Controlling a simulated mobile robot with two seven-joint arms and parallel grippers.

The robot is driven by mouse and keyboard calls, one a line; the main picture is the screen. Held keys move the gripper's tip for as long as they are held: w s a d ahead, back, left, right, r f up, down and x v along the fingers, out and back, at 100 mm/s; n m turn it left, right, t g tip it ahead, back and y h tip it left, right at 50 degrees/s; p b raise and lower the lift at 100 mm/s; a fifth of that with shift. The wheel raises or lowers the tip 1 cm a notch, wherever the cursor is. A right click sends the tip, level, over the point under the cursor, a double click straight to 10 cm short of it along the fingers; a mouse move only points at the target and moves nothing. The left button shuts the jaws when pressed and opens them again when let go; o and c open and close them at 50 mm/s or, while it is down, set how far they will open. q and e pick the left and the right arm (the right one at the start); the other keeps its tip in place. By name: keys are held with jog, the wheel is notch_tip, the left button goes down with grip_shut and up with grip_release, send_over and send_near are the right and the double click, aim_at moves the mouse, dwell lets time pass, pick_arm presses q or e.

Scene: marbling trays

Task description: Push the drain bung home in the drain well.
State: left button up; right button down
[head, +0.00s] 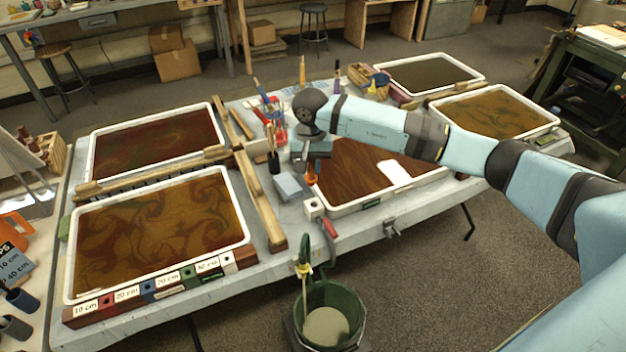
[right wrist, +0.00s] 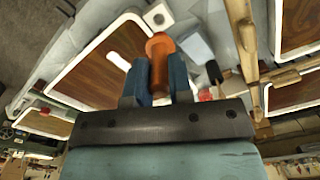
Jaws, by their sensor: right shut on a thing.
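The orange drain bung (head: 311,179) is held by my right gripper (head: 310,168), above the near left corner of the middle tray (head: 350,208). In the right wrist view the bung (right wrist: 159,58) stands between the two blue fingers (right wrist: 159,84), its round orange end pointing away from the gripper. The drain well appears as a small white block with a round hole (head: 314,208) at that tray corner; it also shows in the right wrist view (right wrist: 158,17), just beyond the bung. The bung is apart from the well. My left gripper is out of view.
A grey-blue block (head: 288,186) lies left of the tray corner, with a wooden rail (head: 263,205) beyond it. A red-handled tool (head: 329,228) and a clamp (head: 391,229) are at the table's front edge. A green bucket (head: 355,295) stands below.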

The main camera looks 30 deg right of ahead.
jog(key=shift+m, duration=0.7)
jog(key=f, duration=0.1)
jog(key=w+d+f+b, duration=0.1)
jog(key=w+f, duration=0.1)
jog(key=f, duration=0.1)
jog(key=shift+d, duration=0.4)
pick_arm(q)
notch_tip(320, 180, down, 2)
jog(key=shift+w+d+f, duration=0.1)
pick_arm(e)
jog(key=shift+w+d+f, duration=0.2)
jog(key=shift+d+f, duration=0.05)
jog(key=shift+f, duration=0.05)
pick_arm(q)
jog(key=shift+b, duration=0.3)
